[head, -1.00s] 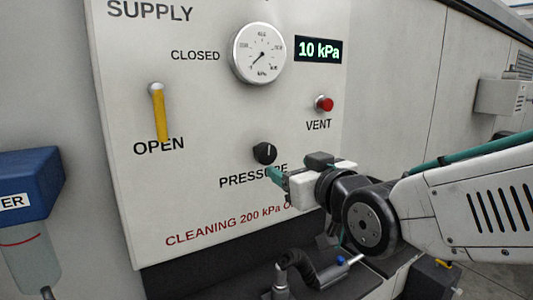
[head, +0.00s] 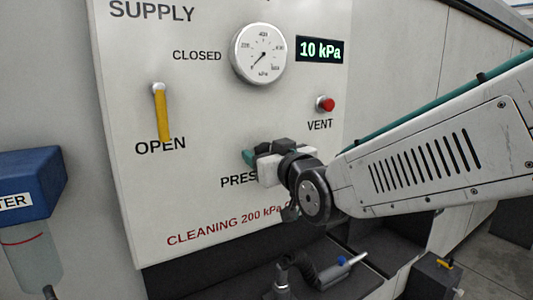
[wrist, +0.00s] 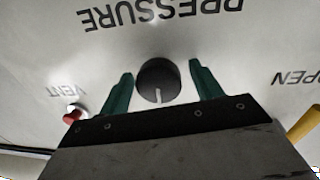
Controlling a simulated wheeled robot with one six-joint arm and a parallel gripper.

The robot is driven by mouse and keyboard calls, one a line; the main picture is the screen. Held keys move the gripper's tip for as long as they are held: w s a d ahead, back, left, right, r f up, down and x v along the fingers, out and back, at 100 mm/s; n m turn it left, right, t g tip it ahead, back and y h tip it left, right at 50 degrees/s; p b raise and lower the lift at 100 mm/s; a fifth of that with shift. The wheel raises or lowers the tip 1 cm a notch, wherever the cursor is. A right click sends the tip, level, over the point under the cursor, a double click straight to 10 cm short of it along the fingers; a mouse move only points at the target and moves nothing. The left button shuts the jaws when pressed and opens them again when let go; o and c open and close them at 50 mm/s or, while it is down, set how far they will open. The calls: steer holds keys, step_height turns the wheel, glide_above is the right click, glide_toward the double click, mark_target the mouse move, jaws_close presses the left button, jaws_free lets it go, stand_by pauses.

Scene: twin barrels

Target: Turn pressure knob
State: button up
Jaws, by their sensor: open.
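The black pressure knob (wrist: 158,82) shows in the wrist view with its pale pointer line toward the bottom of the picture. My gripper (wrist: 160,80) is open, with one green finger on each side of the knob and a visible gap on both sides. I cannot tell how deep the fingers reach along it. In the head view my gripper (head: 250,158) covers the knob and part of the PRESSURE label. The round gauge (head: 259,53) has its needle low on the dial. The green display (head: 320,49) reads 10 kPa.
A red vent button (head: 325,104) sits on the panel above and right of my gripper. A yellow lever (head: 162,112) hangs down toward OPEN at the left. A blue-topped filter (head: 30,182) stands at far left.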

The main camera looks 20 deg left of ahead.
steer(key=c, duration=1)
steer(key=shift+m, duration=3.4)
steer(key=shift+g, duration=0.4)
steer(key=o, duration=1)
steer(key=shift+d, duration=0.1)
